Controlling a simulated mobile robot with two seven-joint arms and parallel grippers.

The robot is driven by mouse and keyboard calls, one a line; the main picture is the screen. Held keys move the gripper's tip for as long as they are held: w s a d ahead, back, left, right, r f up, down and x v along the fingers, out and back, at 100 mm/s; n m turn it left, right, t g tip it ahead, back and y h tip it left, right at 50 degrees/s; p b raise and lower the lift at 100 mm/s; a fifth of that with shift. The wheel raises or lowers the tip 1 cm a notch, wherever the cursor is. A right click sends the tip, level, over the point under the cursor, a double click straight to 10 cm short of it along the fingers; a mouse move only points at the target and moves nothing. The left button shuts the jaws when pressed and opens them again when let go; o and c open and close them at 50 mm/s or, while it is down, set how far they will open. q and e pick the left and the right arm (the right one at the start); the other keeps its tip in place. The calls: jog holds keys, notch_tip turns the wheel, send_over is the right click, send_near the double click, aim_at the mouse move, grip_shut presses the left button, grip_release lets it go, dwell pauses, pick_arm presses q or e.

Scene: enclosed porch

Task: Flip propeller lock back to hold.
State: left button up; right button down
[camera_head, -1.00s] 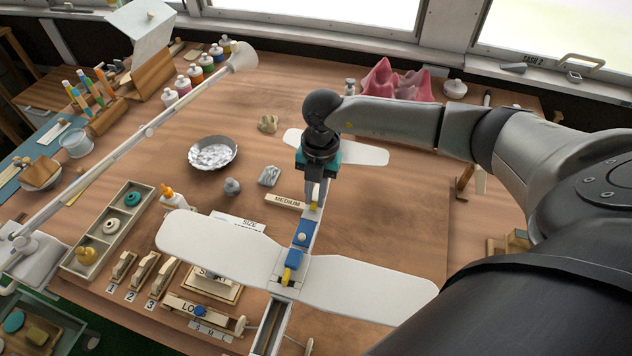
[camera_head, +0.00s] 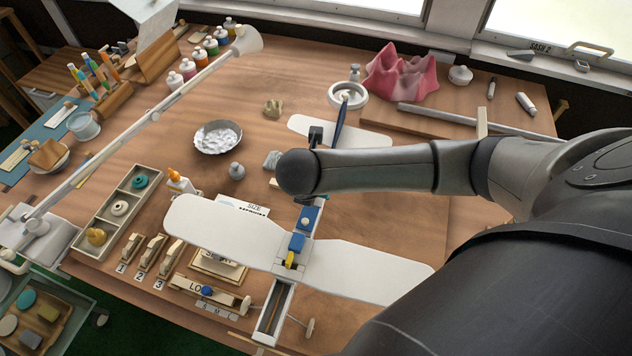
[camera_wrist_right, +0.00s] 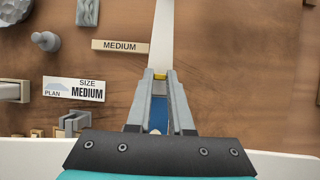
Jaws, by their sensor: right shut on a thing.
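A white-winged model airplane lies across the bench; its large front wing (camera_head: 224,230) shows in the head view. Its narrow body carries a blue block (camera_head: 308,218) and, nearer the nose, a blue piece with a yellow tab (camera_head: 291,259). In the right wrist view, my right gripper (camera_wrist_right: 160,74) is shut with its fingertips at a small yellow piece (camera_wrist_right: 160,76) on the body. A blue part (camera_wrist_right: 158,115) shows between the fingers. In the head view my wrist hides the fingertips. I cannot tell which part is the propeller lock. My left gripper is out of view.
A labelled block row (camera_head: 145,255) and a divided tray (camera_head: 118,208) stand left of the airplane. A metal bowl (camera_head: 218,138) sits farther back. A lamp arm (camera_head: 165,112) crosses the left side. A pink model (camera_head: 400,75) stands at the back.

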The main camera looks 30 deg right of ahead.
dwell(0.4)
jog(key=c, duration=0.8)
grip_release()
jog(key=p+v, duration=0.3)
jog(key=v, duration=1.2)
jog(key=shift+p, duration=0.35)
jog(key=shift+r, duration=0.1)
